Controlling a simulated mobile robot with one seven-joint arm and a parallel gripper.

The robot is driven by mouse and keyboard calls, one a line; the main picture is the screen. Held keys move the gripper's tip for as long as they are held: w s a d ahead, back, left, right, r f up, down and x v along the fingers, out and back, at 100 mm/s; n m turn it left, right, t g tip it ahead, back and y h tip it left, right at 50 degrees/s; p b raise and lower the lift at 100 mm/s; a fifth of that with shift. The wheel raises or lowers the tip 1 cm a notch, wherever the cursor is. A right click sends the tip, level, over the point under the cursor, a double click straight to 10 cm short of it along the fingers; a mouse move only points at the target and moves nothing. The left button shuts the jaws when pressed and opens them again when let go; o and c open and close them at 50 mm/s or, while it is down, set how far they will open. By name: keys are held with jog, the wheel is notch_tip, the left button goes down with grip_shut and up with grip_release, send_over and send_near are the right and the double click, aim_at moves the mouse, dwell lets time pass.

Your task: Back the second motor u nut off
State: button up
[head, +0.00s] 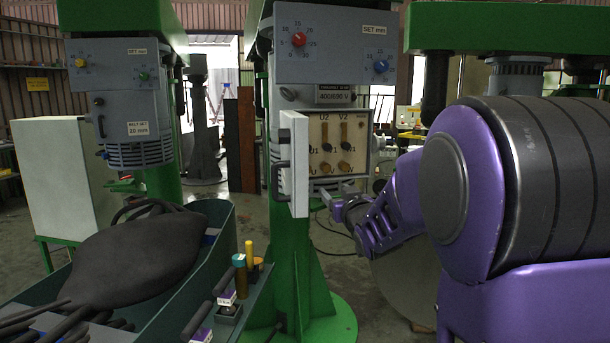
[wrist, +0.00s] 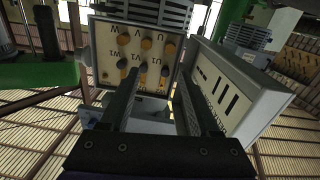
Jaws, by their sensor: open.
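The open terminal box (head: 361,137) is on the middle green machine, its pale panel bearing lettered posts and brass-coloured nuts. The U nut (head: 324,168) appears at the panel's lower left in the head view. In the wrist view the panel is inverted, and the U nut (wrist: 170,49) is in the upper row at right, under the letter U. My gripper (head: 335,190) is just below and in front of the box. In the wrist view its two dark fingers (wrist: 156,85) are open, apart and empty, pointing toward the panel. I cannot tell their exact distance from the nuts.
The box's door (head: 297,165) stands open at the panel's left; it also shows in the wrist view (wrist: 238,90), right of the fingers. A green trough (head: 215,238) holds a dark bag-like object (head: 137,255). Handled tools and coloured pegs (head: 240,275) stand at its near right edge.

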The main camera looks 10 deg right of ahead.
jog(key=w+a+p, duration=0.1)
jog(key=w+a, duration=0.1)
jog(key=w, duration=0.6)
jog(key=w+a+y+p, duration=0.1)
jog(key=w+a, duration=0.1)
jog(key=w, duration=0.7)
jog(key=shift+w+n, duration=0.15)
jog(key=shift+n, duration=0.15)
jog(key=shift+r, duration=0.1)
grip_shut()
